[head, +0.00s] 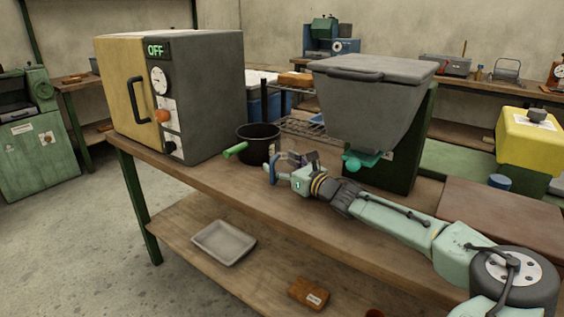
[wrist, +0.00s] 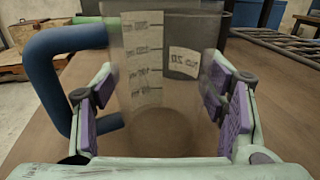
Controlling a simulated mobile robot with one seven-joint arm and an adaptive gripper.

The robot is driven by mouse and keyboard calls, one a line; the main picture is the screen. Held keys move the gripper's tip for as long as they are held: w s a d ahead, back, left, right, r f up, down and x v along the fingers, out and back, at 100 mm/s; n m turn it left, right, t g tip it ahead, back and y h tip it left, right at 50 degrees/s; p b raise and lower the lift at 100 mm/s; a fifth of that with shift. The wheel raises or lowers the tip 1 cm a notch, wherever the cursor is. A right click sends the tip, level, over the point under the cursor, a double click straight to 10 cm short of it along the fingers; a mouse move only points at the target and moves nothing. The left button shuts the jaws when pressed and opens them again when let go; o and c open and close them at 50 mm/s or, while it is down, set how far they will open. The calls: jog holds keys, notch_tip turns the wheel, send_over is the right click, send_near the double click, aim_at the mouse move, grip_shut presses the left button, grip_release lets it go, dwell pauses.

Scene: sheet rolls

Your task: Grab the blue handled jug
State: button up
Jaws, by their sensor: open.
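The jug (wrist: 150,75) is clear, with measuring marks and a blue handle (wrist: 48,75) on its left side in the wrist view. It stands upright on the wooden bench. In the head view only its blue handle (head: 273,170) shows clearly, at the tip of my arm; the body is mostly hidden. My gripper (wrist: 161,95) is open, with its purple-padded fingers on either side of the jug body. The left finger overlaps the handle's opening; I cannot tell whether the pads touch the jug. In the head view my gripper (head: 292,166) is low over the bench.
A dark pot (head: 257,147) with a green handle stands just behind the jug. A grey oven (head: 205,95) reading OFF is to the left. A large grey hopper (head: 370,110) with a teal outlet stands right of my gripper. A wire rack (head: 303,126) is behind.

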jog(key=c, duration=0.9)
jog(key=shift+r, duration=0.1)
